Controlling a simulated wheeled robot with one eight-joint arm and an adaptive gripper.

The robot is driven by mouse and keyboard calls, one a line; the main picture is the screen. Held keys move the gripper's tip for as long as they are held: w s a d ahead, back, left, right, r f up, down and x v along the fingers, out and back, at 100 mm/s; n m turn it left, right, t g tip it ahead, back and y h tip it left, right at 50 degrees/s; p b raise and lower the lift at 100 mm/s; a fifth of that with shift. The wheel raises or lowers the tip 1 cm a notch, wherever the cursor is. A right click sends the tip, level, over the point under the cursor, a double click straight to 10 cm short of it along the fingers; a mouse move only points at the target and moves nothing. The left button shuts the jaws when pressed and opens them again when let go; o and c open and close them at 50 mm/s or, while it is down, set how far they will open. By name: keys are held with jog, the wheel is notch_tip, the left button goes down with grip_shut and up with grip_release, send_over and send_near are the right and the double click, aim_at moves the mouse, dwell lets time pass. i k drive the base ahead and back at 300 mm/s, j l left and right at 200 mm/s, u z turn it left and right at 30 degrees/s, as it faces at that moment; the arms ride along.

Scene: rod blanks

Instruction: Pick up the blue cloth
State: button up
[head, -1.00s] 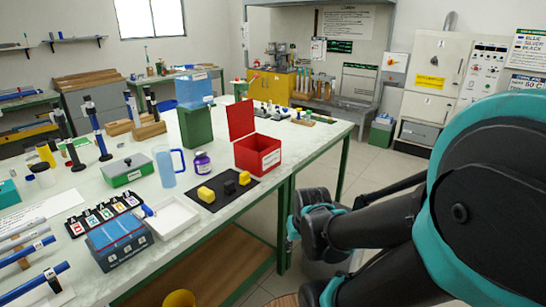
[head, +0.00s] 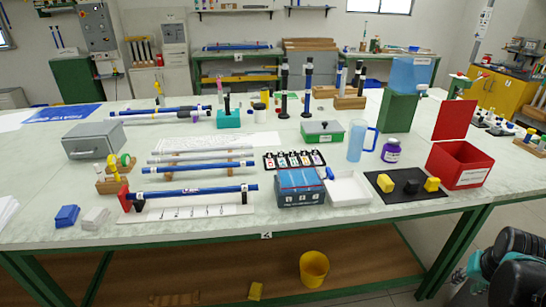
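A small blue folded piece (head: 67,215), which looks like the blue cloth, lies at the front left of the white table (head: 330,222). A similar pale grey folded piece (head: 95,217) lies just to its right, with a narrow gap between them. Only part of my arm shows, black and teal, in the lower right corner beyond the table's right end. My gripper's fingers are not visible. Nothing of mine is near the blue piece.
A blue rod on stands (head: 200,191) lies to the right of the blue piece. A grey case (head: 92,140) stands behind it. A red open box (head: 458,164) is at the right. A yellow bucket (head: 314,268) sits on the lower shelf. The table's front left is fairly clear.

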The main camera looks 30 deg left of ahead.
aim_at(67, 216)
jog(key=u, duration=2.9)
jog(key=z, duration=2.4)
jog(key=u, duration=2.25)
